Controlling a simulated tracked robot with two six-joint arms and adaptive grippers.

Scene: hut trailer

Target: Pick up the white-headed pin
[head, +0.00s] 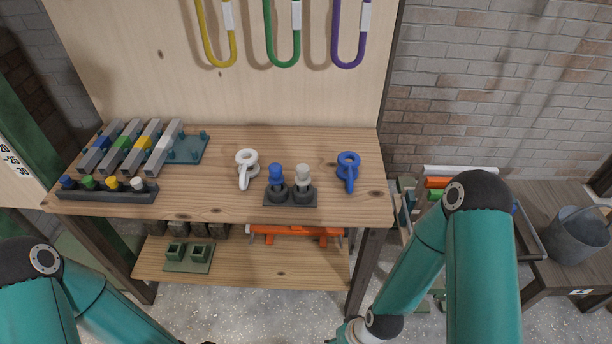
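A white-headed pin (137,184) stands upright at the right end of a dark rack (105,194) at the workbench's front left. Blue (68,182), green (88,182) and yellow (112,183) heads stand in a row to its left. Their shanks are hidden in the rack. A second pale, grey-white head (302,172) stands beside a blue one (276,174) on a dark two-socket base (290,198) near the bench's middle. My arms come in low at the left and right.
Grey bars with coloured sections (130,146) and a blue-grey plate (188,150) lie behind the rack. The bench top (200,190) is clear between. A lower shelf (280,270) holds green sockets (188,256).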

